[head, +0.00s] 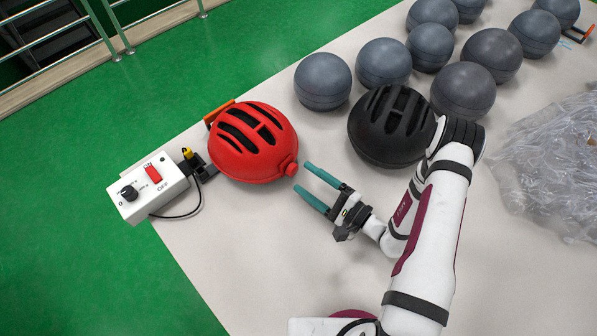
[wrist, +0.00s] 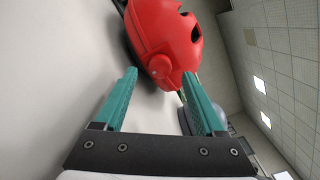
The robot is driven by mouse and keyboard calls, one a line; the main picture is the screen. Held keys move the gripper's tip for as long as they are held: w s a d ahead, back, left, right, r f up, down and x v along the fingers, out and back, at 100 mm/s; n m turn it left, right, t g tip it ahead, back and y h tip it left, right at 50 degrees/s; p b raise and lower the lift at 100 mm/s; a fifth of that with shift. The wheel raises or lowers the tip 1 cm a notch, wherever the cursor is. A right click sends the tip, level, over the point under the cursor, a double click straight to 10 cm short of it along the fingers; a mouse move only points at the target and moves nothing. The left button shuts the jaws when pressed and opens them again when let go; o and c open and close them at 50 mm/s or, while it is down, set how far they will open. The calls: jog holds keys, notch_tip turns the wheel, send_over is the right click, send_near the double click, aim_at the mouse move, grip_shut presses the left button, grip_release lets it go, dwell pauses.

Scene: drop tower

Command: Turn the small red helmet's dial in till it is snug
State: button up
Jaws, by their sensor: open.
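The red helmet (head: 253,143) sits on the table at the left, with black vent slots on top. Its round red dial (head: 290,169) sticks out at its lower right side. My gripper (head: 302,178) is open, with its two teal fingers pointing at the dial and a small gap from it. In the wrist view the helmet (wrist: 168,35) fills the top middle. The dial (wrist: 159,67) shows between and beyond the teal fingertips (wrist: 160,73). Nothing is between the fingers.
A black helmet (head: 386,125) stands right of the red one, near my arm. Several grey balls (head: 323,82) stand behind. A white control box (head: 147,187) with a cable lies at the table's left edge. Clear plastic wrap (head: 550,165) lies at the right. The front table (head: 240,250) is clear.

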aim_at(295, 172)
jog(key=shift+x, duration=1.65)
grip_shut()
